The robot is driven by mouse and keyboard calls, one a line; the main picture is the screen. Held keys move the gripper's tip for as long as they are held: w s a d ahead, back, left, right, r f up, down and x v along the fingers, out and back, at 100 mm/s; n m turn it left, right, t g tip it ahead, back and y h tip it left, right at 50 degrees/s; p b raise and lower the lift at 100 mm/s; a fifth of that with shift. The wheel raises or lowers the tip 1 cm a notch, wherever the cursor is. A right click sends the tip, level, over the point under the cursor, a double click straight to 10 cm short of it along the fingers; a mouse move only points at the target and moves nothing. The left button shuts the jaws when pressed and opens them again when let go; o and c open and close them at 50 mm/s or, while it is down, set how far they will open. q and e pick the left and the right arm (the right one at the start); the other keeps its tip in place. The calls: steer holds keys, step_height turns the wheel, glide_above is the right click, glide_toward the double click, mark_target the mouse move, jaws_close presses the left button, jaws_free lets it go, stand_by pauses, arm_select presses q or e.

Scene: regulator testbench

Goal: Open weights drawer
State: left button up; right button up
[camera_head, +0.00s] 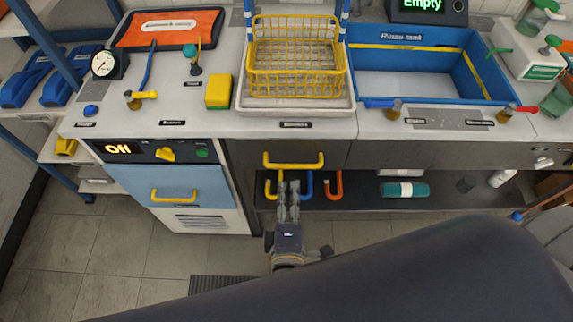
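A dark grey drawer front (249,153) sits under the worktop in the middle and looks closed. Its yellow bar handle (293,164) runs sideways across it. I cannot read a label that names it as the weights drawer. My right gripper (288,185) points at the cabinet, with its fingertips just below the handle in the picture. Its two fingers look close together, but I cannot tell if they are apart or shut, or whether they touch the handle. My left gripper is not in view.
Yellow, blue and orange hooked pieces (334,186) show below the drawer beside the gripper. A blue-fronted unit (140,180) reading "Off" stands to the left. Above are a yellow wire basket (297,80) and a blue rinse tank (400,60). Grey floor (90,240) is clear at the left.

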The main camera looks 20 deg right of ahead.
mark_target(288, 166)
steer(key=p+x, duration=0.1)
steer(key=x, duration=0.8)
steer(key=shift+w+p, duration=0.2)
steer(key=shift+p, duration=0.15)
steer(key=shift+w+d+f, duration=0.1)
steer(key=shift+w+f, duration=0.05)
steer(key=shift+w, duration=0.05)
jaws_close()
